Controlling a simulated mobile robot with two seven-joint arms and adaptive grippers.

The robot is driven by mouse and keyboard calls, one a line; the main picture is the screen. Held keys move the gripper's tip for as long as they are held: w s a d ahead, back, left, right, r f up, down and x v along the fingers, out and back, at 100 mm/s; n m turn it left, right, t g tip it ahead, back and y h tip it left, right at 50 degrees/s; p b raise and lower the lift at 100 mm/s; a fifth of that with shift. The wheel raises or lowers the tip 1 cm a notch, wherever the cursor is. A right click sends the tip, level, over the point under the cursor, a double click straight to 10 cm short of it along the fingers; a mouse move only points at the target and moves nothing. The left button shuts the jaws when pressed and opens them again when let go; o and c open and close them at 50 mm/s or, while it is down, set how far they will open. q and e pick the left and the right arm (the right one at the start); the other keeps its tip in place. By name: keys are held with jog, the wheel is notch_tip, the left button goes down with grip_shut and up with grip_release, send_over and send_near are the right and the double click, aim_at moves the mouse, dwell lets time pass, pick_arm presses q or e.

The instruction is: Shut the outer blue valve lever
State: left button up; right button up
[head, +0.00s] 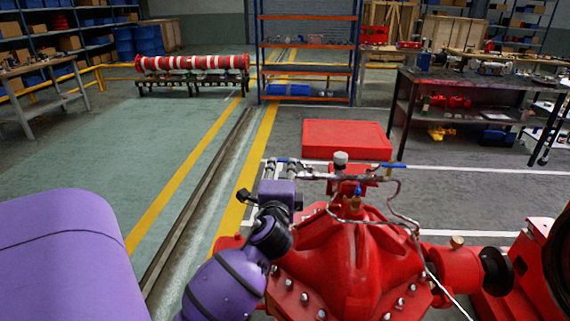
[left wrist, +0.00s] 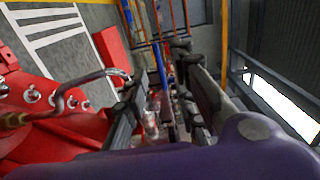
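A thin silver pipe with valves runs across the top of the red pump (head: 350,245). The fingers are apart, and I see no firm contact with the lever. Another blue lever (head: 364,167) is farther right along the pipe. My right gripper is not in view.
A red box (head: 346,139) lies on the floor behind the pump. Open floor (head: 160,150) is to the left.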

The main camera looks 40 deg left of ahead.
aim_at(284, 162)
pick_arm(q)
jog(key=x, duration=0.6)
jog(key=shift+c, duration=0.5)
grip_shut()
